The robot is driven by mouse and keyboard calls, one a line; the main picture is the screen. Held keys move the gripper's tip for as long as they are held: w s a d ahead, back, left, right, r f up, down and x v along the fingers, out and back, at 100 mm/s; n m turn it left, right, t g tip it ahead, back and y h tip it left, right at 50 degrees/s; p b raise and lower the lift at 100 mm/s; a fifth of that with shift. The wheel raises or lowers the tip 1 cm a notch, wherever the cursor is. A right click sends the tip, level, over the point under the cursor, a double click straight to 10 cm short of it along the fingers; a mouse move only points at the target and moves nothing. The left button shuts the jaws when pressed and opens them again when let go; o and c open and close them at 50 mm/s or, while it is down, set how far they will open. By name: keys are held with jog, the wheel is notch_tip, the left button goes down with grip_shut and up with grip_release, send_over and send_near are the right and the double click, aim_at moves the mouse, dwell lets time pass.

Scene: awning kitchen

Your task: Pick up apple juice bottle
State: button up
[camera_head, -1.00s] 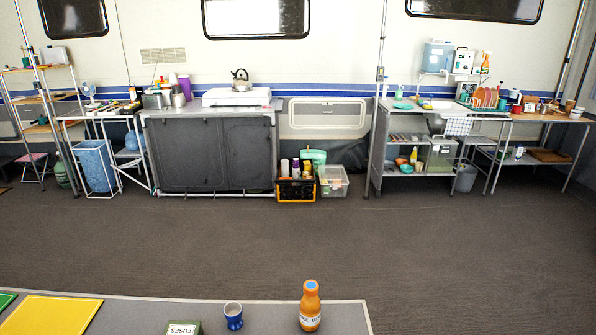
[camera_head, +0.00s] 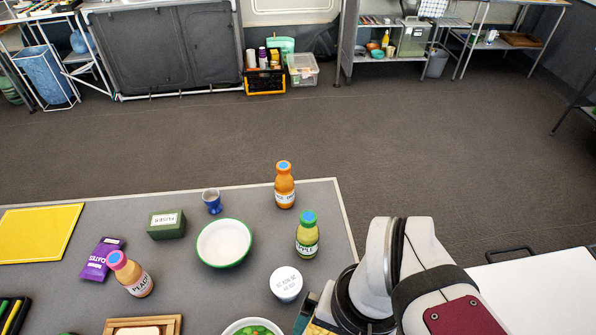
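My white arm (camera_head: 410,270) shows at the lower right, to the right of and nearer than this bottle. My gripper itself cannot be made out in the view.
A white bowl (camera_head: 224,243) is to the left, and a white-lidded tub (camera_head: 286,284) in front. A peach bottle (camera_head: 132,275), blue egg cup (camera_head: 212,202) and green box (camera_head: 166,224) are farther left.

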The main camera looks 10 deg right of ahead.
dwell(0.4)
jog(key=r+n+h, duration=0.2)
jog(key=n, duration=1.9)
send_over(308, 225)
jog(key=w, duration=0.2)
notch_tip(308, 225, down, 15)
jog(key=shift+s+d+f, duration=0.1)
jog(key=shift+d+f, duration=0.05)
grip_shut()
